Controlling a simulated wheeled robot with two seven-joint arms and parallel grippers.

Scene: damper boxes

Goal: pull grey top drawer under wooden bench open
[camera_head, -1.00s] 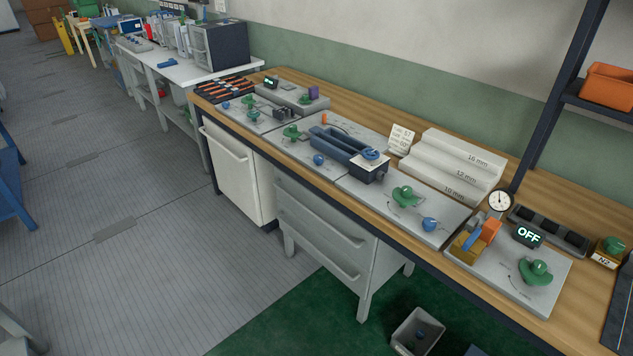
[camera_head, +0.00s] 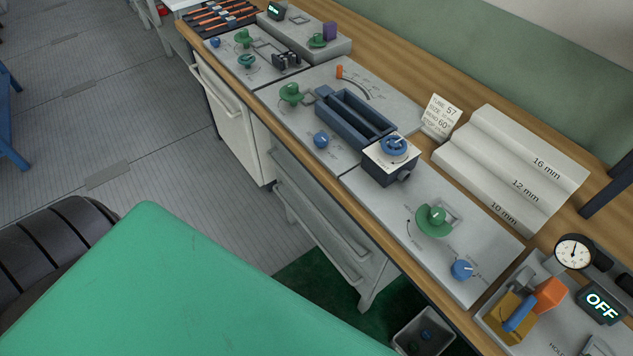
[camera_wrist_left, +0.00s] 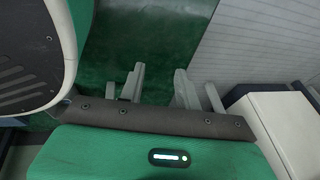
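The grey drawer unit stands under the wooden bench (camera_head: 402,258) in the head view. Its top drawer (camera_head: 322,212) looks closed, with a long bar handle along its front. A lower drawer front shows beneath it. My large green left arm link fills the lower left of the head view, left of the unit, and the left gripper is hidden there. In the left wrist view my left gripper (camera_wrist_left: 160,90) has its pale fingers apart with nothing between them, above the green floor area. My right gripper is not in view.
A white cabinet (camera_head: 235,122) with a bar handle stands left of the drawer unit. A grey bin (camera_head: 424,333) sits on the floor at its right. A pale box-shaped body (camera_wrist_left: 285,125) is close on the right in the wrist view; I cannot tell which furniture it is.

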